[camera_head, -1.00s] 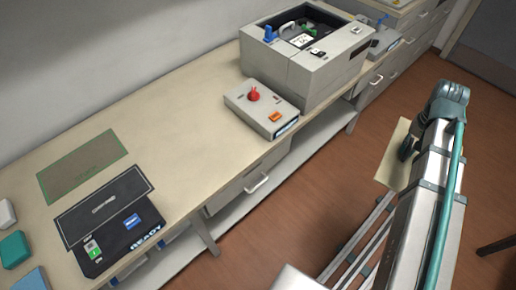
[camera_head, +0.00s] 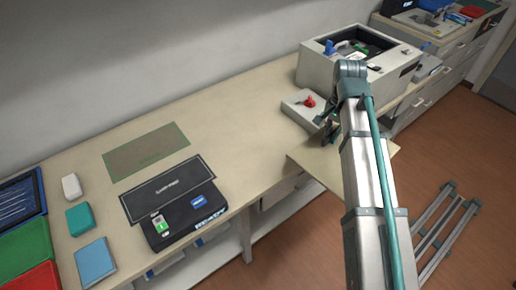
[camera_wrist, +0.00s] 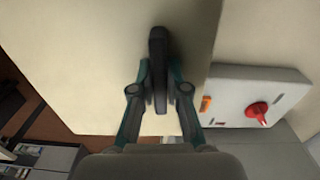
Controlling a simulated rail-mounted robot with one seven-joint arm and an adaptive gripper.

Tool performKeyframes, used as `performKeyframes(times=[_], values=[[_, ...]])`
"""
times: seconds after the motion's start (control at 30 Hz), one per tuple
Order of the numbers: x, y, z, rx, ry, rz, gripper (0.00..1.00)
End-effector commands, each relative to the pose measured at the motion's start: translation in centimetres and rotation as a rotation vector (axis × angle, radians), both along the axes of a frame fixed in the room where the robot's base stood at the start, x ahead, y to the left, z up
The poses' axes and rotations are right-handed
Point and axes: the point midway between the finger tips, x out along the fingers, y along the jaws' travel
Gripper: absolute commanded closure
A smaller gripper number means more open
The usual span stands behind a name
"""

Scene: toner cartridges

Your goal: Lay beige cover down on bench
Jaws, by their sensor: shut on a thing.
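The beige cover is a flat panel (camera_head: 305,158) held out at the bench's front edge, partly hidden behind my arm in the head view. In the wrist view the beige cover (camera_wrist: 70,65) fills much of the left and middle, with a dark upright handle (camera_wrist: 158,65) on it. My gripper (camera_wrist: 158,92) is shut on that handle; its fingers stand on both sides of it. In the head view my gripper (camera_head: 328,128) is mostly hidden by the arm. The bench (camera_head: 235,115) is a long beige top along the wall.
A grey box with a red knob (camera_head: 303,106) stands close to the cover, also in the wrist view (camera_wrist: 257,108). Behind it is a large grey machine (camera_head: 318,65). A green-outlined mat (camera_head: 146,152), a black case (camera_head: 185,216) and small blocks lie left. The bench middle is clear.

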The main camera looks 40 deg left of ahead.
Motion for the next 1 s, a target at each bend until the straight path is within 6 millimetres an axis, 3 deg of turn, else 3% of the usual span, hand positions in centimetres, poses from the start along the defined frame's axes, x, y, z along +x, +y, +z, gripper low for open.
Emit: performKeyframes(times=[0.03, 0.1, 0.3, 0.57, 0.77, 1.0], values=[[-0.7, 2.5, 0.5, 0.000, -0.001, -0.002, 1.00], [-2.0, 5.3, 1.1, -0.002, -0.001, -0.018, 1.00], [-5.4, 11.5, 2.5, -0.005, -0.002, -0.059, 1.00], [-7.9, 15.2, 3.3, -0.007, -0.002, -0.086, 1.00], [-7.6, 18.1, 2.4, -0.009, 0.000, -0.088, 1.00], [-6.8, 23.4, 0.2, -0.009, 0.000, -0.087, 1.00]])
